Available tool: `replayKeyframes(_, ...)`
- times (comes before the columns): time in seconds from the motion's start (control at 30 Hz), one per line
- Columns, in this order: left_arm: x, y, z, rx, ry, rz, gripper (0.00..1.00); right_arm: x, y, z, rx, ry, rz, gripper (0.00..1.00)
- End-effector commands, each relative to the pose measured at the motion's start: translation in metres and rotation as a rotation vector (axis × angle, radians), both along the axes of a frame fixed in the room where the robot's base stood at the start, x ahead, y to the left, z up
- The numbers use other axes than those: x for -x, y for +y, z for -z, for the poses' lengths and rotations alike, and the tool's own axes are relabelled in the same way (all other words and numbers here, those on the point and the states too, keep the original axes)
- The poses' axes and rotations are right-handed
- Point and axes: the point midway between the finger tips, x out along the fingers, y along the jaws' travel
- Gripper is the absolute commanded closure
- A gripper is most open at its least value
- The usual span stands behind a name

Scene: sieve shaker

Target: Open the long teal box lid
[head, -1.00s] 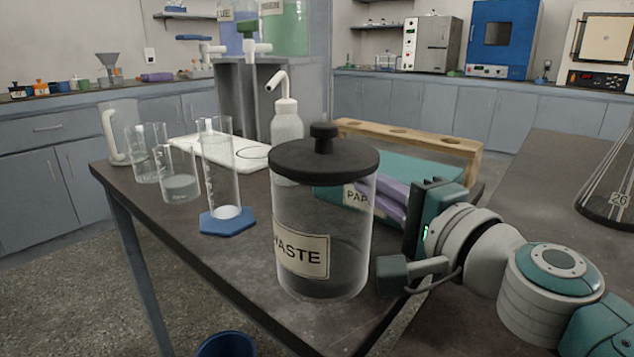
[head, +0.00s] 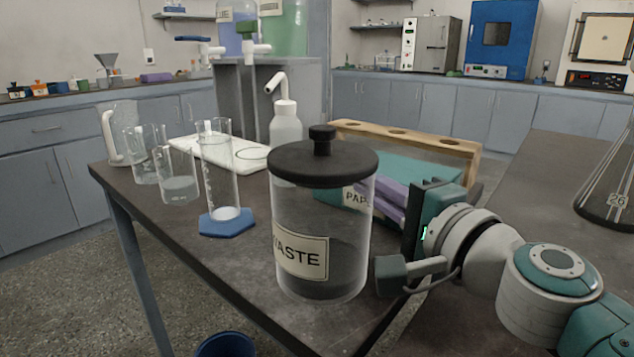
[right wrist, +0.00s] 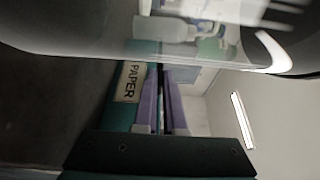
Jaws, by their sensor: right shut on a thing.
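The long teal box (head: 326,196) with a PAPER label stands behind the clear WASTE jar (head: 322,235), which hides part of its front. Its teal lid (head: 415,167) looks down. My right gripper (head: 381,198), with purple fingers, reaches in from the right to the box front, beside the label. In the right wrist view the gripper (right wrist: 158,72) is shut with its fingertips at the teal box (right wrist: 122,108). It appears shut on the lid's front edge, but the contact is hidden. My left gripper is out of view.
The black-lidded jar stands close to my right gripper. A wooden rack (head: 410,137) is behind the box. A wash bottle (head: 285,125), glass cylinder (head: 220,170) and beakers (head: 178,180) stand to the left. A conical flask (head: 612,180) is at the right.

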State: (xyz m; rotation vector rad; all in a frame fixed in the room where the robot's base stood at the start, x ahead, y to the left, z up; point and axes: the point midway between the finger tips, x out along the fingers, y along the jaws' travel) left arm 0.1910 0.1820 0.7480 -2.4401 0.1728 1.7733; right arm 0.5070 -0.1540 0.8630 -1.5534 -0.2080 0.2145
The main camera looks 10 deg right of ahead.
Motion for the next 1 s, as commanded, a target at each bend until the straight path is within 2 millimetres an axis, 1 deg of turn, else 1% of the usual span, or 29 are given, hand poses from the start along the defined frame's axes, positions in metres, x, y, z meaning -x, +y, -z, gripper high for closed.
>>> replayKeyframes(0.17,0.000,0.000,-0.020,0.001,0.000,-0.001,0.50,0.000,0.000,-0.013,-0.039,0.032,0.001,1.00)
replayKeyframes(0.27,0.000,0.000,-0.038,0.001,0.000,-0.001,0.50,-0.001,-0.001,-0.023,-0.081,0.065,0.001,1.00)
replayKeyframes(0.5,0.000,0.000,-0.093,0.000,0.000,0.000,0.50,-0.004,-0.005,-0.051,-0.236,0.186,0.001,1.00)
replayKeyframes(0.7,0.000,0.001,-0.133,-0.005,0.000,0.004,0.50,-0.010,-0.013,-0.072,-0.386,0.302,0.001,1.00)
replayKeyframes(0.9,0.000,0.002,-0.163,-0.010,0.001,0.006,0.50,-0.019,-0.024,-0.090,-0.534,0.417,0.001,1.00)
replayKeyframes(1.0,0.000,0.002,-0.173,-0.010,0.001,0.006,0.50,-0.024,-0.030,-0.097,-0.611,0.475,0.002,1.00)
